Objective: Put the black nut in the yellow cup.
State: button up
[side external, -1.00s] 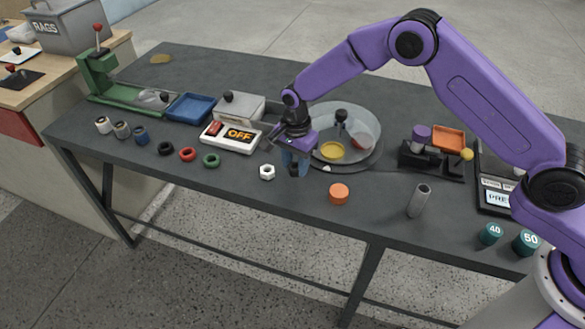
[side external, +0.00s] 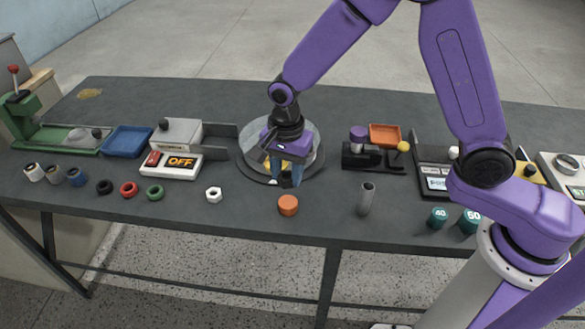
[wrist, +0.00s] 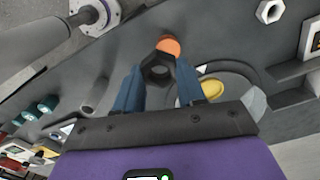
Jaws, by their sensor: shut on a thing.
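My gripper (side external: 286,181) is shut on the black nut, a dark hexagonal ring that shows clearly between the blue fingertips in the wrist view (wrist: 157,71). My gripper is above the front part of a round disc-shaped platform (side external: 250,172). The yellow cup (wrist: 212,89) is on this platform, beside my right-hand finger in the wrist view. In the side view my gripper mostly covers the cup. The nut is held apart from the cup, toward the front edge of the platform.
An orange cylinder (side external: 288,205) stands just in front of the platform, and a grey tube (side external: 366,198) stands to its right. A white nut (side external: 214,195) lies to the left. Several coloured rings, a box marked OFF (side external: 170,165) and a blue tray (side external: 127,141) are farther left.

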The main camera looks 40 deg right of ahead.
jog(key=d+r+n, duration=0.3)
jog(key=d+n, duration=0.3)
jog(key=d, duration=0.4)
jog(key=d+r+n, duration=0.3)
jog(key=d+n, duration=0.3)
jog(key=d, duration=0.5)
jog(key=w+a+f+n, duration=0.2)
jog(key=a+f+n, duration=0.1)
jog(key=a, duration=0.7)
jog(key=w+a+f, duration=0.1)
jog(key=w+f, duration=0.1)
jog(key=w, duration=0.2)
jog(key=w+a+f, duration=0.1)
jog(key=w+f, duration=0.2)
jog(key=w, duration=0.1)
jog(key=w+a+f, duration=0.1)
jog(key=w+f, duration=0.2)
jog(key=w, duration=0.1)
jog(key=shift+w+f, duration=0.1)
jog(key=shift+w, duration=0.2)
jog(key=shift+w+a+f, duration=0.1)
jog(key=shift+w+f, duration=0.4)
jog(key=shift+f, duration=1.65)
jog(key=shift+f, duration=0.6)
